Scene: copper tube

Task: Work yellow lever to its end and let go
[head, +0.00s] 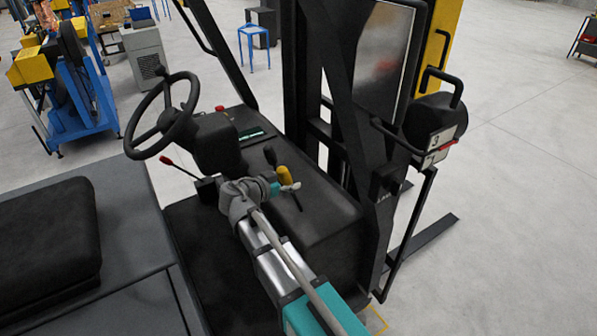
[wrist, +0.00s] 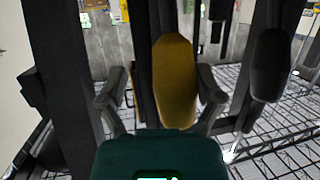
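The yellow lever (head: 285,175) stands on the dark console of a forklift, just beyond the end of my arm in the head view. In the wrist view its broad yellow handle (wrist: 175,85) rises between the two fingers of my gripper (wrist: 162,78). The fingers are apart. A gap shows between the left finger and the handle; the right finger is close beside it, and I cannot tell if it touches. The lever's lower part is hidden behind my gripper's body in the wrist view.
A black-knobbed lever (head: 270,155) stands close to the yellow one; a dark knob (wrist: 270,65) shows right of it in the wrist view. A red-knobbed lever (head: 167,160) and the steering wheel (head: 162,112) are to the left. The mast (head: 345,95) rises at the right.

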